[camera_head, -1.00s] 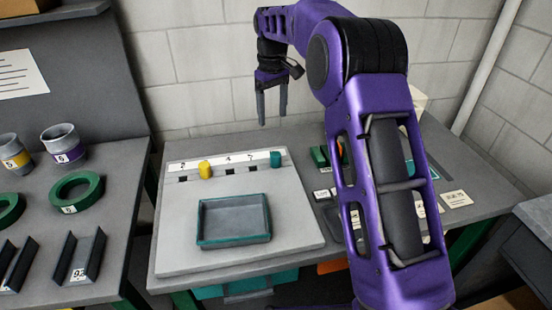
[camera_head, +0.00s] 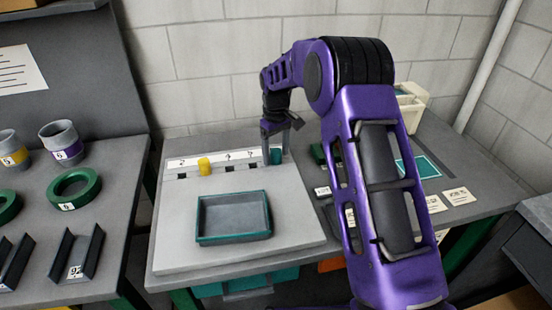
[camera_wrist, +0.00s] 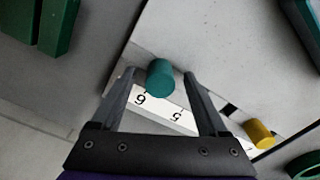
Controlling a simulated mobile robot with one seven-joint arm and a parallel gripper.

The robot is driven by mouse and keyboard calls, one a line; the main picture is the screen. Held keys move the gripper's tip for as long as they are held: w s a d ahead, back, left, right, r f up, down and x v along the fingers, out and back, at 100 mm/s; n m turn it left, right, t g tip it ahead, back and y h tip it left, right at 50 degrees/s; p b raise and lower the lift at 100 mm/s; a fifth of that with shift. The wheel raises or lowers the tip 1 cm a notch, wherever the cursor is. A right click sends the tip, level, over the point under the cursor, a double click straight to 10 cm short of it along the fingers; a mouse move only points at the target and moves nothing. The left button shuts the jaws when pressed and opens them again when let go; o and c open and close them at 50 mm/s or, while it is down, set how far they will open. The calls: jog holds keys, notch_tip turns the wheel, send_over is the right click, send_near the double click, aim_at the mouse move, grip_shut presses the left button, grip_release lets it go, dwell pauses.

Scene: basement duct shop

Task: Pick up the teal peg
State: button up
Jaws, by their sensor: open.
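The teal peg (camera_head: 276,156) stands in the numbered strip at the back right of the grey board. My gripper (camera_head: 276,160) is lowered around it, with one finger on each side. In the wrist view the teal peg (camera_wrist: 160,76) lies between the fingertips of my gripper (camera_wrist: 160,74), with a gap to each finger. The jaws are open and hold nothing. The peg's foot is hidden in the head view.
A yellow peg (camera_head: 205,166) stands further left in the same strip. A teal-rimmed grey tray (camera_head: 234,236) sits on the board's middle. Green blocks (camera_wrist: 45,22) lie beside the board. The wall rises close behind.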

jog(key=shift+f, duration=0.2)
grip_shut()
jog(key=shift+r, duration=0.1)
